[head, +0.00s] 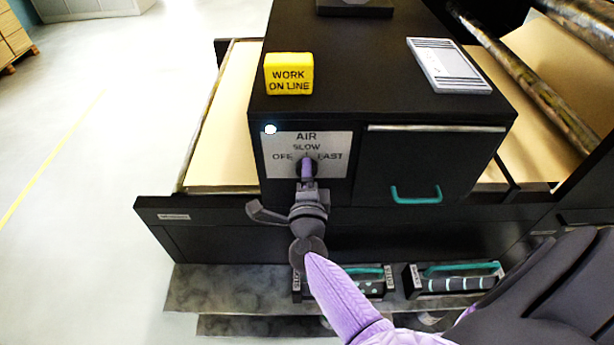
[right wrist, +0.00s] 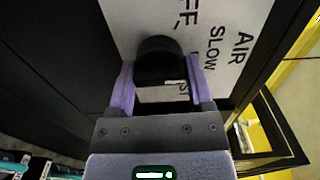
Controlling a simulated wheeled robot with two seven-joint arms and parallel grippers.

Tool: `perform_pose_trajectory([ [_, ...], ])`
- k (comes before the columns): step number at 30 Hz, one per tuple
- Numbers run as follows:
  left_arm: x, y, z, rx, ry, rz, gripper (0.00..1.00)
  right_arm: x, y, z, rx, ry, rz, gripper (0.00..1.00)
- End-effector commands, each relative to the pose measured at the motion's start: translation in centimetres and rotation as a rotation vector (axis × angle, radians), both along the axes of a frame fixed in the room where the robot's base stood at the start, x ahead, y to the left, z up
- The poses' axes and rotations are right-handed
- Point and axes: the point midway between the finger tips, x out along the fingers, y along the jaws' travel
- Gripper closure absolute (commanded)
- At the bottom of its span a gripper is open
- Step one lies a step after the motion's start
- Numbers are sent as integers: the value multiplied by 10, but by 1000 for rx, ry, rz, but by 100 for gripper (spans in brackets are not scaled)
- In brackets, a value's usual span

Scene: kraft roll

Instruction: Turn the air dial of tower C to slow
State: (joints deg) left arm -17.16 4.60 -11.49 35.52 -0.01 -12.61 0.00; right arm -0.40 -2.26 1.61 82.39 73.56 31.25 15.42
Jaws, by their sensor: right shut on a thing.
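The air dial (right wrist: 157,58) is a dark round knob on a white plate (head: 334,167) on the front of the black cabinet. The plate reads AIR, with OFF to the left of the dial, SLOW above it and FAST to the right. My right gripper (head: 306,168) reaches the dial from below and hides most of it. In the right wrist view the two purple fingers of the gripper (right wrist: 159,74) stand on either side of the knob, shut on it. I cannot tell clearly which word the dial points to. My left gripper is not in view.
A drawer with a teal handle (head: 416,195) is right of the dial. Teal-handled trays (head: 455,278) sit low in front. Open floor (head: 80,200) is at left.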

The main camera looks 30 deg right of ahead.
Motion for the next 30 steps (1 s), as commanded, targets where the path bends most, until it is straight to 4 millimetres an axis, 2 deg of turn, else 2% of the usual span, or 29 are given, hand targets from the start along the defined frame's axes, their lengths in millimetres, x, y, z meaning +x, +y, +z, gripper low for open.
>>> perform_pose_trajectory([
  [15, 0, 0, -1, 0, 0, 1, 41, -1, 0, -2, 18, -7, 0, 93],
  [16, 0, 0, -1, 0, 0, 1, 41, -1, 0, -2, 17, -6, 0, 32],
  [20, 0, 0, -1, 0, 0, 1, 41, 0, 0, -1, 17, -7, 0, 4],
  [21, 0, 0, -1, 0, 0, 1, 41, 0, 0, -1, 17, -7, 0, 0],
  [27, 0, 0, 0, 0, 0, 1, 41, -1, 0, -1, 16, -8, 0, 0],
  [30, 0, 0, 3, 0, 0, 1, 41, -8, 5, 0, 17, -6, 1, 0],
])
